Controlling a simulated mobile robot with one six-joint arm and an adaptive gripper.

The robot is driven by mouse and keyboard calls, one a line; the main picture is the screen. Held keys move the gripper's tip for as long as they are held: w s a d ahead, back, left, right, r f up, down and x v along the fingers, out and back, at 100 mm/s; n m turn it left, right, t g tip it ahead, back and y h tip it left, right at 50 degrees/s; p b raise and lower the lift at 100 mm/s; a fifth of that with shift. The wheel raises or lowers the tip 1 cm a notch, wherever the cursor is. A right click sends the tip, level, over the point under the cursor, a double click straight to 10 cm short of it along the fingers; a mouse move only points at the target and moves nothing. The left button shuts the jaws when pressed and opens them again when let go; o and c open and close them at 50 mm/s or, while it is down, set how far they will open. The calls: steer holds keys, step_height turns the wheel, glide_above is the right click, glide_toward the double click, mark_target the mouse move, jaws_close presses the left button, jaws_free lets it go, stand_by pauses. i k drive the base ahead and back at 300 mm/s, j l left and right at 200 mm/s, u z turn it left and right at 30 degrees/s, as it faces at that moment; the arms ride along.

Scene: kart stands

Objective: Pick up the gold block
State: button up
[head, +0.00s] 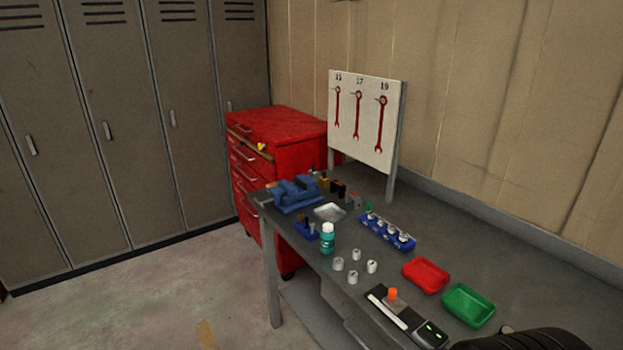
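A small gold-brown block (324,184) stands on the grey workbench, just right of the blue vise (297,194). It is the likeliest gold block, but it is small in the picture. A dark block (338,188) stands close to its right, and a greyish one (356,200) stands further right. My gripper is not in view, so I cannot see its state or its distance from the block.
The workbench (410,268) also holds a metal tray (330,212), a teal bottle (328,240), a blue socket rack (387,233), and red (426,275) and green (468,305) trays. A wrench board (366,120) rises behind. A red tool chest (280,130) stands beyond.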

mark_target(324, 184)
steer(key=i+z, duration=0.1)
steer(key=z, duration=0.2)
steer(key=i+j+z, duration=0.4)
steer(key=j, duration=0.2)
steer(key=i+j+z, duration=0.25)
steer(key=j, duration=0.15)
steer(key=i+j+z, duration=0.2)
steer(key=j, duration=0.15)
steer(key=i+j+z, duration=0.2)
steer(key=j, duration=0.2)
steer(key=i+j, duration=0.1)
steer(key=j, duration=0.4)
steer(key=i+j, duration=0.1)
steer(key=j, duration=0.35)
steer(key=i+j, duration=0.15)
steer(key=j, duration=0.35)
steer(key=i+j, duration=0.1)
steer(key=j, duration=0.35)
steer(key=z, duration=0.05)
